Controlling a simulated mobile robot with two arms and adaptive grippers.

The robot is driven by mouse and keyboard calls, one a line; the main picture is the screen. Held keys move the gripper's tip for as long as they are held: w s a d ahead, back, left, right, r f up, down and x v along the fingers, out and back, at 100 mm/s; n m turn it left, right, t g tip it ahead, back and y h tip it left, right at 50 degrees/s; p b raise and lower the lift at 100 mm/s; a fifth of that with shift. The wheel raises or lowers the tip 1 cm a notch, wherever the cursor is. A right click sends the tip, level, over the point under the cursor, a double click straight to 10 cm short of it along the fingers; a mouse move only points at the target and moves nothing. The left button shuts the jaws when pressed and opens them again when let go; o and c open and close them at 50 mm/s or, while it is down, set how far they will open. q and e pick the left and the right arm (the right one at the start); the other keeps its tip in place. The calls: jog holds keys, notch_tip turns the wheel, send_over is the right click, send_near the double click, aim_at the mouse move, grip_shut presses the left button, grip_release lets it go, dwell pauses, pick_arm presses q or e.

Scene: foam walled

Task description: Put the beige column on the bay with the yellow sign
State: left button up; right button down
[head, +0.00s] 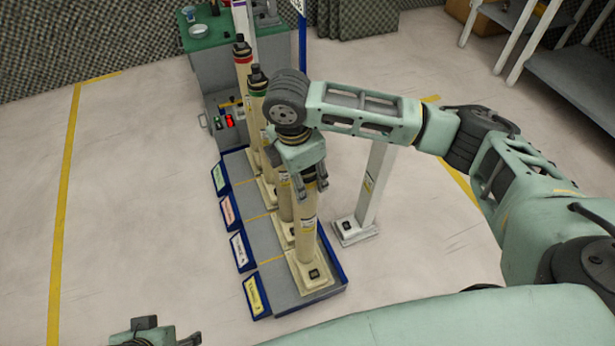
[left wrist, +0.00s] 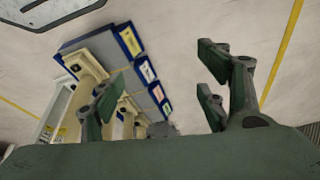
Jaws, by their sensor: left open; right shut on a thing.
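The beige column (head: 306,238) is upright at the near end of a grey rack with blue edges, its square base over the bay (head: 278,278) with the yellow sign (head: 257,294). I cannot tell whether the base rests fully on the bay. My right gripper (head: 311,182) is shut on its upper part and hides its top. In the left wrist view, a beige column base (left wrist: 92,65) shows near the yellow sign (left wrist: 130,41). My left gripper (head: 155,336) is at the bottom edge of the head view; its fingers (left wrist: 155,85) are open and empty in the left wrist view.
Several other beige columns (head: 256,125) stand in the bays behind, with white, red and green signs (head: 219,177). A white column (head: 370,190) stands on the floor right of the rack. A green-topped bench (head: 210,32) is behind. Floor at left is clear.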

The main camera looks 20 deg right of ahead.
pick_arm(q)
jog(key=shift+s+r+b, duration=0.25)
jog(key=shift+r+b, duration=0.05)
jog(key=shift+b, duration=0.2)
pick_arm(e)
notch_tip(320, 180, down, 3)
jog(key=shift+f, duration=0.15)
jog(key=c, duration=0.9)
grip_release()
jog(key=shift+s+f, duration=0.1)
jog(key=shift+f, duration=0.05)
